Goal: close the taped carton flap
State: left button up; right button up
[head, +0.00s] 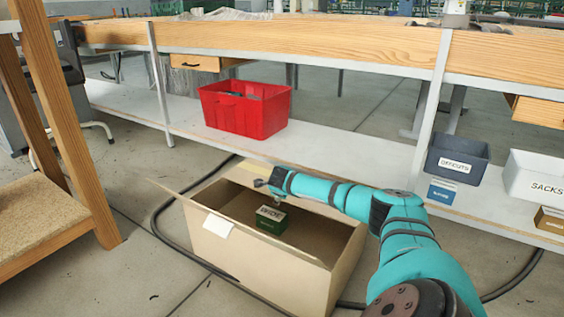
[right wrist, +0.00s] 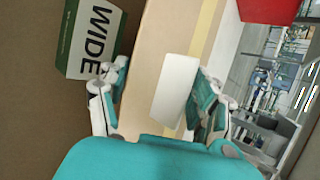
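An open cardboard carton (head: 270,265) stands on the floor. Its left flap (head: 168,192) sticks outward, and a white tape piece (head: 217,226) is at the left end of the front side. A green and tan box marked WIDE (head: 270,219) sits inside; it also shows in the right wrist view (right wrist: 92,40). My right gripper (head: 264,184) is over the carton in the head view. In the right wrist view its fingers (right wrist: 155,98) are apart, with tan cardboard (right wrist: 150,50) and a white piece (right wrist: 176,90) seen between them. I cannot tell whether they touch. My left gripper is not in view.
A red bin (head: 245,112) stands on the low white shelf (head: 330,150) behind the carton. A grey OFFCUTS bin (head: 457,165) and a white SACKS bin (head: 535,180) are at right. A dark hose (head: 165,240) loops around the carton. A wooden stand (head: 40,220) is at left.

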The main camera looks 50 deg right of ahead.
jog(key=shift+s+a, duration=0.1)
jog(key=v, duration=1.1)
jog(key=shift+s+a+r, duration=0.15)
jog(key=shift+a+r, duration=0.05)
jog(key=shift+r, duration=0.1)
